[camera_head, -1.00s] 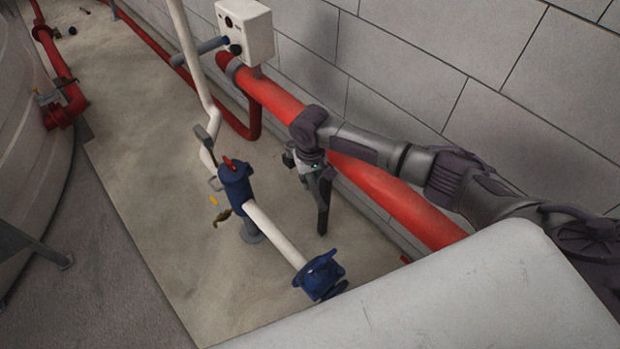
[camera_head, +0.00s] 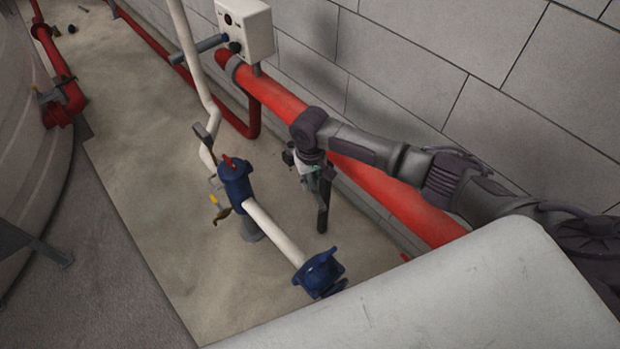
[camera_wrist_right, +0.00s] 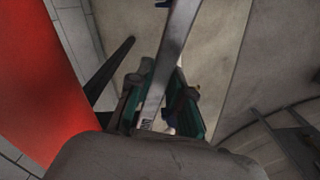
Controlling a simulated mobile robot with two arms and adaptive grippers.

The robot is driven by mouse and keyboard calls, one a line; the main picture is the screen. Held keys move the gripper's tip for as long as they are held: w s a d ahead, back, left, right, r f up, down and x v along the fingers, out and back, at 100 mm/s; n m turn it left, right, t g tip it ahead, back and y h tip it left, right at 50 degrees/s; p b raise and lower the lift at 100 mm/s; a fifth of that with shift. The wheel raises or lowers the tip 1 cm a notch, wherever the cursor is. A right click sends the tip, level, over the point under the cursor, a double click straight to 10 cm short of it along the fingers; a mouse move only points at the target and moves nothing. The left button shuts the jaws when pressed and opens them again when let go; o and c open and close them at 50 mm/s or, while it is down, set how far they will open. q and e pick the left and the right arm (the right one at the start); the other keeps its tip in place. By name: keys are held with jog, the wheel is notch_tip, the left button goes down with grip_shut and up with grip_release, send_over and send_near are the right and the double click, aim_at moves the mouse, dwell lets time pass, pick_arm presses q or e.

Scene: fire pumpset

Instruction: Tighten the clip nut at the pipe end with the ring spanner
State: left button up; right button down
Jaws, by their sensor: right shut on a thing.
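My right gripper (camera_head: 312,172) hangs beside the red pipe (camera_head: 390,195), pointing down. It also shows in the right wrist view (camera_wrist_right: 165,100), where its green-padded fingers are shut on a grey metal bar, the spanner (camera_wrist_right: 178,45). The spanner runs away from the gripper past the top edge of that view, so its far ring end is out of sight. In the head view the spanner cannot be told apart from the gripper. A grey band clasps the red pipe's far end (camera_head: 232,68). No clip nut can be made out. My left gripper is not in view.
A blue valve (camera_head: 236,185) and a blue flange (camera_head: 320,275) join a short white pipe (camera_head: 272,227) left of my gripper. A white box (camera_head: 245,28) stands by the wall. A large pale tank (camera_head: 30,110) is at left.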

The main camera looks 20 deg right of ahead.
jog(key=shift+f+b, duration=0.45)
jog(key=shift+f, duration=0.4)
